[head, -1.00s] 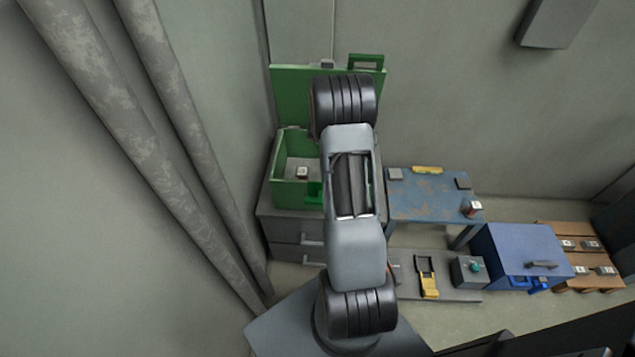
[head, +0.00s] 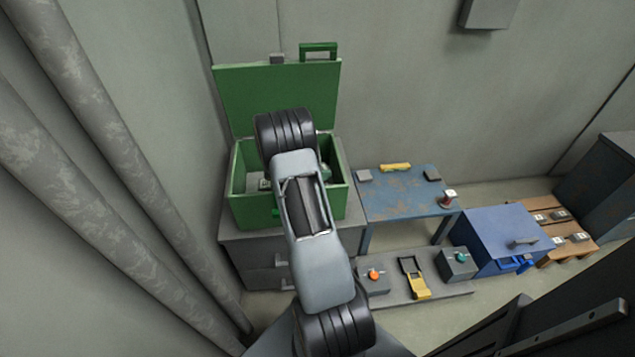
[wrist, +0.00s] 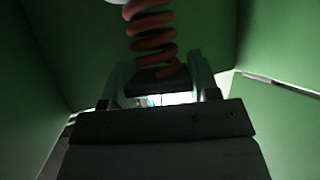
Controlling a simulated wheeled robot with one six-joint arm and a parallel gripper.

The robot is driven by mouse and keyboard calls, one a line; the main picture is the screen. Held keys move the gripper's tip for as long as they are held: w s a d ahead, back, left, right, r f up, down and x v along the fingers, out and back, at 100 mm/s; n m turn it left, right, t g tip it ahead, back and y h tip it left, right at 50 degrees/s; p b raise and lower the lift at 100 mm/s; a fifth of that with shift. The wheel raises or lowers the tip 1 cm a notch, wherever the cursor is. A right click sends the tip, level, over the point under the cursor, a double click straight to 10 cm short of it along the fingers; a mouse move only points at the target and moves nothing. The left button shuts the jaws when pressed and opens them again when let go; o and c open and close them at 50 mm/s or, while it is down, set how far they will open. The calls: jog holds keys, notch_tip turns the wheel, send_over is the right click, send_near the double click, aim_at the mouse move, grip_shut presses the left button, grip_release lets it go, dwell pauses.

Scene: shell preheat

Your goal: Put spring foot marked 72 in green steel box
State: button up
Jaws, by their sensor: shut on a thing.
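The green steel box (head: 252,209) stands on a grey drawer cabinet with its lid (head: 238,98) raised. My arm reaches over it and hides part of its inside and my gripper in the head view. In the wrist view my gripper (wrist: 160,88) is between green walls, shut on a spring foot (wrist: 152,42) with a red-brown coil and a dark plate between the fingers. A pale part at its far end is cut off by the frame. No number on it is readable. Whether it touches the box floor cannot be told.
A small grey block (head: 264,184) lies inside the box. Another spring foot (head: 448,200) stands on the blue table (head: 395,207). A blue chest (head: 500,240), a wooden rack with labelled pieces, and a low board with buttons (head: 374,275) are to the right.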

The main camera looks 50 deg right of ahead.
jog(key=shift+f+b, duration=0.55)
jog(key=shift+f, duration=1.45)
jog(key=shift+f, duration=0.15)
jog(key=o, duration=1.1)
